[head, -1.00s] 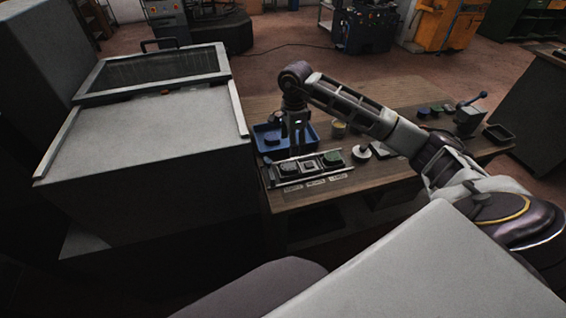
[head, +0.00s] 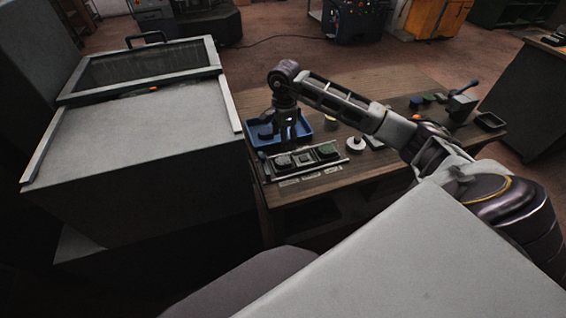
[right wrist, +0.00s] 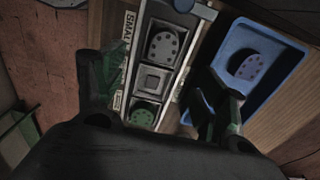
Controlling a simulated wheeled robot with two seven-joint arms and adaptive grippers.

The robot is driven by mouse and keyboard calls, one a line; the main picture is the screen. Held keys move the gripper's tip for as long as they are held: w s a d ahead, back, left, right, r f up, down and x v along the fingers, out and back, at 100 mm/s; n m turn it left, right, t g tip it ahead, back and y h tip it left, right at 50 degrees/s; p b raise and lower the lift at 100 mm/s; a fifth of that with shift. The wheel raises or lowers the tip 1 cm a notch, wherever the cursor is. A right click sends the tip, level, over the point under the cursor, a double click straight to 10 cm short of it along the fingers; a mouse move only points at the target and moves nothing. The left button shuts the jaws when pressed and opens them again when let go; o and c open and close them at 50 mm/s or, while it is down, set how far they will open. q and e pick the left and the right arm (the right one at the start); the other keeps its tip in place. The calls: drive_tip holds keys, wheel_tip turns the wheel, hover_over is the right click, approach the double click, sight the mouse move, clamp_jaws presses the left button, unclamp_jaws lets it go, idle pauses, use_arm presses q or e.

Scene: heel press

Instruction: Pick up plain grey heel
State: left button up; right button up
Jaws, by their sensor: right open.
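A grey heel with dark dots (right wrist: 247,67) lies in the blue tray (right wrist: 285,48); in the head view it is a dark shape (head: 266,132) at the tray's left. A second grey dotted heel (right wrist: 164,45) sits in an end slot of the metal rack (head: 340,162). A green heel (right wrist: 145,112) sits in the rack's other end slot, also in the head view (head: 327,151). I cannot tell which heel counts as plain. My right gripper (head: 289,143) is open and empty, above the rack and the tray's near edge. Its fingers (right wrist: 160,95) straddle the rack in the wrist view. My left gripper is not in view.
The rack's middle slot holds a square grey insert (right wrist: 151,78). A large grey machine (head: 140,125) stands close on the left. A white round piece (head: 356,145), several small pieces and a lever device (head: 461,105) stand farther right on the wooden table (head: 350,90).

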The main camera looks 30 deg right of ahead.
hover_over(283, 160)
drive_tip(key=f, duration=0.6)
drive_tip(key=shift+s, duration=0.35)
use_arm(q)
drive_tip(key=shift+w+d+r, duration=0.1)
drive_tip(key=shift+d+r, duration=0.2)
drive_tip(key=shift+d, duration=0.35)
use_arm(e)
drive_tip(key=shift+f, duration=0.1)
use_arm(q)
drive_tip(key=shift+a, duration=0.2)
use_arm(e)
drive_tip(key=shift+f+p, duration=0.1)
drive_tip(key=shift+p, duration=0.2)
drive_tip(key=shift+w+f+p, duration=0.25)
drive_tip(key=shift+f+p, duration=0.05)
drive_tip(key=shift+f, duration=0.7)
drive_tip(key=shift+w+f, duration=0.1)
drive_tip(key=shift+f, duration=1.35)
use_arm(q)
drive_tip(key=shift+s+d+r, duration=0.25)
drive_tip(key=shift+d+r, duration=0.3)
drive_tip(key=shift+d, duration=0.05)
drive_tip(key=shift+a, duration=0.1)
